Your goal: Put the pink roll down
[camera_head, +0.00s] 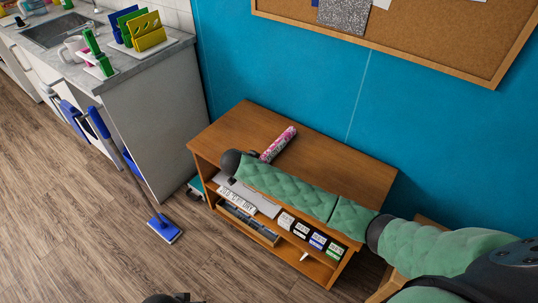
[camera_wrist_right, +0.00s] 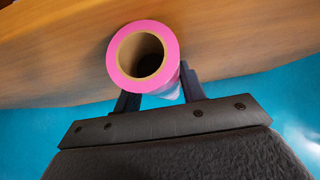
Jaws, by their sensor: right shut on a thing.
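The pink roll (camera_head: 278,144) is a patterned pink and white tube over the wooden cabinet top, near its back edge. In the right wrist view the roll (camera_wrist_right: 172,52) shows its pink rim and hollow brown core, end-on. My right gripper (camera_wrist_right: 158,88) has a finger on each side of the roll and is shut on it. Wood fills the background behind the roll; I cannot tell whether the roll touches it. In the head view my right forearm hides most of that gripper. A small dark part at the bottom edge appears to be my left gripper (camera_head: 168,298); its fingers cannot be made out.
The wooden cabinet (camera_head: 228,124) has bare top on both sides of the roll. Its front shelves hold small boxes (camera_head: 318,241) and a keyboard-like item (camera_head: 237,201). A blue wall (camera_head: 300,80) stands behind. A counter (camera_head: 150,105) and a blue mop (camera_head: 164,229) stand left.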

